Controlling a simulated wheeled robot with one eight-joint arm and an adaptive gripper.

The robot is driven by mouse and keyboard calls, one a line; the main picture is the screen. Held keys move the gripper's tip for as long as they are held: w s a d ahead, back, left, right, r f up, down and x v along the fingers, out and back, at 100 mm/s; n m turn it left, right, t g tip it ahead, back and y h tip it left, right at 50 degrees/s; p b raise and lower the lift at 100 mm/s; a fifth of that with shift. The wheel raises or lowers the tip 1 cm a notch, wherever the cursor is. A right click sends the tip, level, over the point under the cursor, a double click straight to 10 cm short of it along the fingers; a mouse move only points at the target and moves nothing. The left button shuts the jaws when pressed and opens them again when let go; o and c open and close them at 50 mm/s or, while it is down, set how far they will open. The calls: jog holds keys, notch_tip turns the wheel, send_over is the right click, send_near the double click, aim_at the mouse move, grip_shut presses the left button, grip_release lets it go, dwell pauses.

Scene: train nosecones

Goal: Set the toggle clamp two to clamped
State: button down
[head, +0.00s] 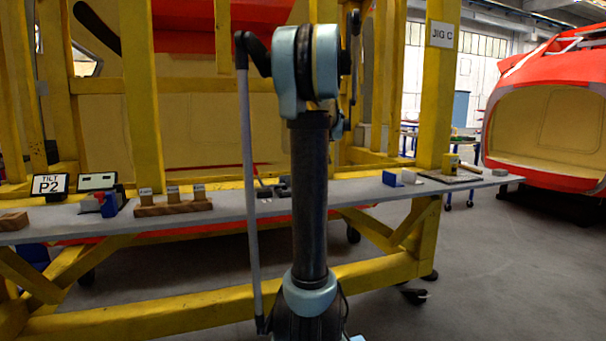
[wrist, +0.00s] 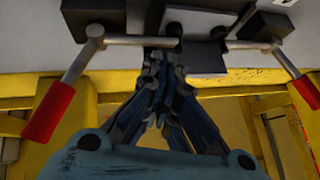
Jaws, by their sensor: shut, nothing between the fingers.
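Two toggle clamps show in the wrist view, a left one (wrist: 130,42) and a right one (wrist: 247,45). Each has a dark block, a grey metal bar and a red-tipped handle; the red grips (wrist: 48,111) and (wrist: 308,88) point down and outward. No number is readable on either, so I cannot tell which is clamp two. My gripper (wrist: 163,62) is shut and empty between the two handles, close to the dark plate (wrist: 207,57) between the clamps. In the head view, dark clamp parts (head: 273,190) show on the shelf, partly hidden behind my arm.
A long grey shelf (head: 365,196) runs along the yellow jig frame (head: 145,90). A red nosecone (head: 545,180) stands at the right. The floor in front is clear.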

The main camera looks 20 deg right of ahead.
jog(key=shift+w+r, duration=0.15)
jog(key=shift+r, duration=0.45)
jog(key=s+r, duration=0.5)
jog(key=r, duration=0.6)
jog(key=shift+d, duration=0.4)
